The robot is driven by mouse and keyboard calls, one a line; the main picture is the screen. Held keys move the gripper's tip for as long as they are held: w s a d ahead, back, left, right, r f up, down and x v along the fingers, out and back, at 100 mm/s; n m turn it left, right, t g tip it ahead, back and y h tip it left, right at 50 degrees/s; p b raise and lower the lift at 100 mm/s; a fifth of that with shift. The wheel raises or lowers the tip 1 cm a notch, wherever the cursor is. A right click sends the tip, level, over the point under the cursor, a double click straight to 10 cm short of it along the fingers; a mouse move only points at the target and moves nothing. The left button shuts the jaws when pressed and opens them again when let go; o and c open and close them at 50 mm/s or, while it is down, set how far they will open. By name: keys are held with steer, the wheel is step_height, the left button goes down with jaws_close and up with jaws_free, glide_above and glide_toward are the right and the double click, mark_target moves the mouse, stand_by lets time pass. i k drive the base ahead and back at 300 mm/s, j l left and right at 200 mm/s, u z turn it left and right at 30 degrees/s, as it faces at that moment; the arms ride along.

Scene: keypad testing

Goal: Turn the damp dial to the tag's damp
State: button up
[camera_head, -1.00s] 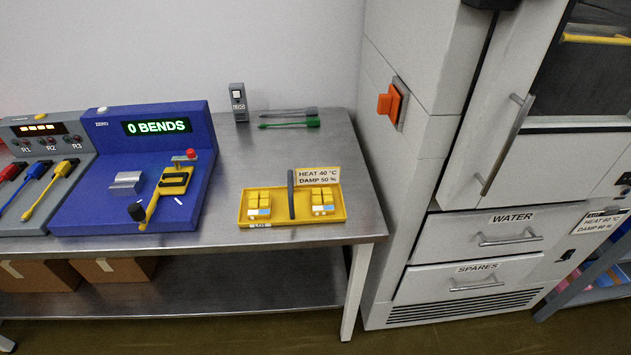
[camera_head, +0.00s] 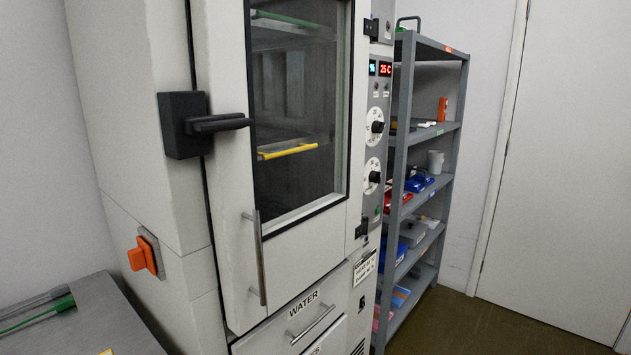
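The tall white chamber (camera_head: 228,170) has a narrow control panel right of its window. Two white dials with black knobs sit on the panel, an upper dial (camera_head: 377,127) and a lower dial (camera_head: 374,176). Their markings are too small to read surely, so I cannot tell which is damp. Above them a red display (camera_head: 386,69) reads 25 C, and a cyan display (camera_head: 373,68) shows a partly hidden % reading. A white printed card (camera_head: 365,268) on the chamber's lower front is unreadable now. The yellow tray's tag is out of view. My gripper is not in view.
The chamber door is shut, with a long handle (camera_head: 256,258) and a black latch (camera_head: 200,124). An orange switch (camera_head: 143,254) is on its left side. A grey shelf rack (camera_head: 402,130) stands close to the right of the panel. Floor (camera_head: 462,325) shows at lower right.

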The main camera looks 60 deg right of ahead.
mark_target(375, 176)
steer(key=z, duration=1.65)
